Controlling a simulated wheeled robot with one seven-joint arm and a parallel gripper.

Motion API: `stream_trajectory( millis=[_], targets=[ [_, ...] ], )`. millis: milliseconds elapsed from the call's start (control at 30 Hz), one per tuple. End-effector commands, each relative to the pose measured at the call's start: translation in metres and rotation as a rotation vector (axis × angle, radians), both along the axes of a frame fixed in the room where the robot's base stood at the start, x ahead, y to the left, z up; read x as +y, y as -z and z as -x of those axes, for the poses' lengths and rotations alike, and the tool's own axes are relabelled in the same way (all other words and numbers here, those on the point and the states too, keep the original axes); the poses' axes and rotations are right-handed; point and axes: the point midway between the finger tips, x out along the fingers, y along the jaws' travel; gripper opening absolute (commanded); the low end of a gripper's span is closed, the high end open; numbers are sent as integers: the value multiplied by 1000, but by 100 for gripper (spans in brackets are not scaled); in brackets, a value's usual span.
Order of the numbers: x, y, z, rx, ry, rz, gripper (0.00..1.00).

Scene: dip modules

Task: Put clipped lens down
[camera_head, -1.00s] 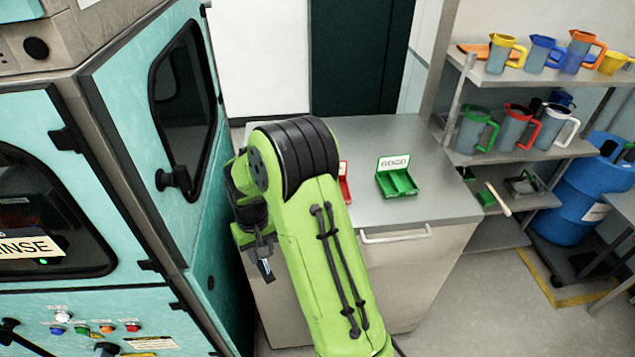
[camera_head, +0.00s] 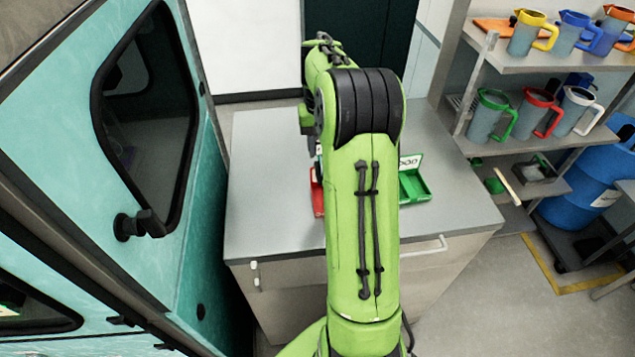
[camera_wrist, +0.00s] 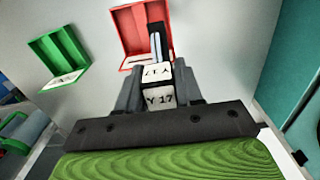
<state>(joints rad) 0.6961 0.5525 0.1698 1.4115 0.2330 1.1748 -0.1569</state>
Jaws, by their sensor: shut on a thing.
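In the wrist view my gripper (camera_wrist: 158,84) is shut on a white clip marked "Y 17" (camera_wrist: 160,98). A narrow dark lens piece (camera_wrist: 156,42) with a pale edge sticks out beyond the clip. It overlaps the open red tray (camera_wrist: 127,27) in the picture; I cannot tell whether it touches the tray. The red tray also shows in the head view (camera_head: 317,197), partly behind my arm. An open green tray (camera_wrist: 75,47) with a label lies beside it, and shows right of my arm in the head view (camera_head: 414,188). My gripper is mostly hidden behind my arm there.
The grey counter (camera_head: 265,190) is clear left of the red tray. A teal machine (camera_head: 200,230) with a dark window stands close on the left. Shelves with coloured jugs (camera_head: 530,35) and a blue barrel (camera_head: 590,190) stand on the right.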

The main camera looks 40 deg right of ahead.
Motion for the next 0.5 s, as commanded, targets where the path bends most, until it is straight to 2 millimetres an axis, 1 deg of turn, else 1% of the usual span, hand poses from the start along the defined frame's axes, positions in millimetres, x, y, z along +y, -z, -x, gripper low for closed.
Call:
stream_trajectory(
  millis=[67,200,333,433,500],
  targets=[
    [1,13,1,4,0,-4,0],
    [1,48,2,7,0,-6,0],
    [2,69,2,6,-1,-5,0],
    [2,88,2,5,-2,-5,0],
    [2,97,1,3,-1,-3,0]
  ],
)
